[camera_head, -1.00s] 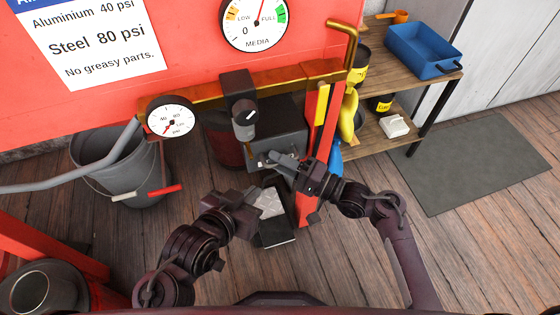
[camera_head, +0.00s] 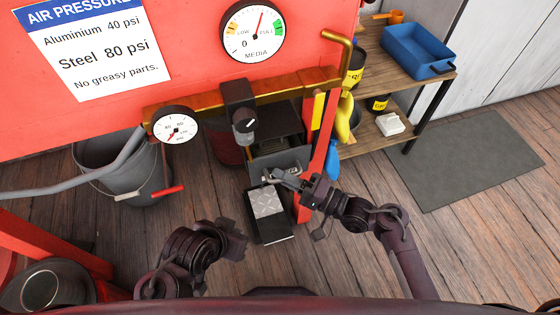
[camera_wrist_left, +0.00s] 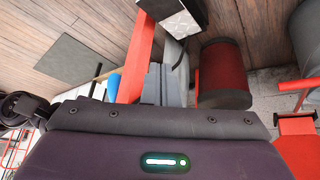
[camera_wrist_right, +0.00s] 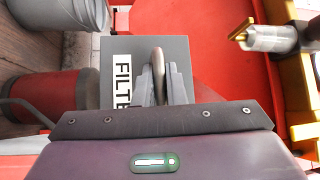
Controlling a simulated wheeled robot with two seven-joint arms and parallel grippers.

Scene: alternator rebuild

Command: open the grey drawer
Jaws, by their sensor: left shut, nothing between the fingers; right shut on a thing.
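The grey drawer (camera_head: 292,159) is low at the middle of the head view, under the red cabinet. A dark space shows behind its front, so it appears pulled out. In the right wrist view its front (camera_wrist_right: 117,52) bears a partly hidden label, "FILT…". My right gripper (camera_head: 283,178) is shut on its handle, and the brownish handle (camera_wrist_right: 158,62) shows between the fingers in the right wrist view. My left gripper (camera_head: 239,240) is shut and empty, apart from the drawer, at the lower left of the foot pedal.
A foot pedal (camera_head: 267,202) with a tread plate sits just below the drawer. A red post (camera_head: 319,150) stands close on its right. A grey bucket (camera_head: 120,175) is at left, a wooden shelf (camera_head: 398,55) with a blue tray (camera_head: 415,52) at right.

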